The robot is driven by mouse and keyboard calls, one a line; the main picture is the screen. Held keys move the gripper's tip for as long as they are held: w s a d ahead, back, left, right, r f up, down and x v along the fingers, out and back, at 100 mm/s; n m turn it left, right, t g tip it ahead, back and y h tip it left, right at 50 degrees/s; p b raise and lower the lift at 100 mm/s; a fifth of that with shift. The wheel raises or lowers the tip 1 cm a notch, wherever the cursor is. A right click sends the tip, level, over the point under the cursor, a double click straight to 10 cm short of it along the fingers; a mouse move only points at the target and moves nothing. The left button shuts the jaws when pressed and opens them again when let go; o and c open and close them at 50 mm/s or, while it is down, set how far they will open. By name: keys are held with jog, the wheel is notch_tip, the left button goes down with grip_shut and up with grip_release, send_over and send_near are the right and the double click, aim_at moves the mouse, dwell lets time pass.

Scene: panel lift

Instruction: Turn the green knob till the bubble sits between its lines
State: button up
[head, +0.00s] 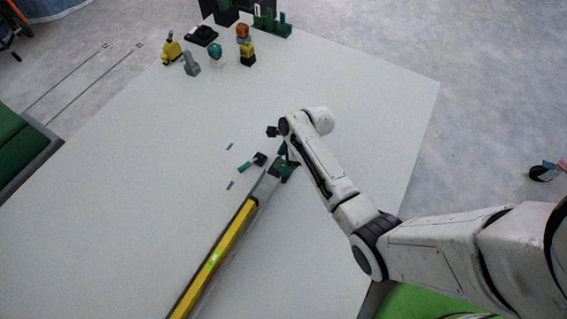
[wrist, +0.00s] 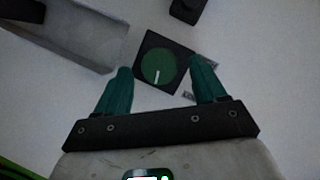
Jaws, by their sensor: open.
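The green knob (wrist: 158,68) is a round dial with a white pointer line on a black square base, seen in the wrist view. The pointer runs from near the centre toward the gripper side. My gripper (wrist: 161,73) is open, its two teal fingers apart on either side of the knob, with no clear contact. A bright green vial (head: 211,261) shows on the bar. Its bubble and lines are too small to tell.
A grey channel (wrist: 70,32) lies beside the knob. A black block (head: 260,158) and a small teal piece (head: 244,167) are left of my gripper. Several small objects, including a yellow one (head: 171,48), stand at the table's far edge. The white table (head: 110,190) is clear at left.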

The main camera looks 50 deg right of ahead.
jog(key=shift+w+a+f, duration=0.15)
jog(key=shift+f, duration=0.35)
jog(key=c, duration=1)
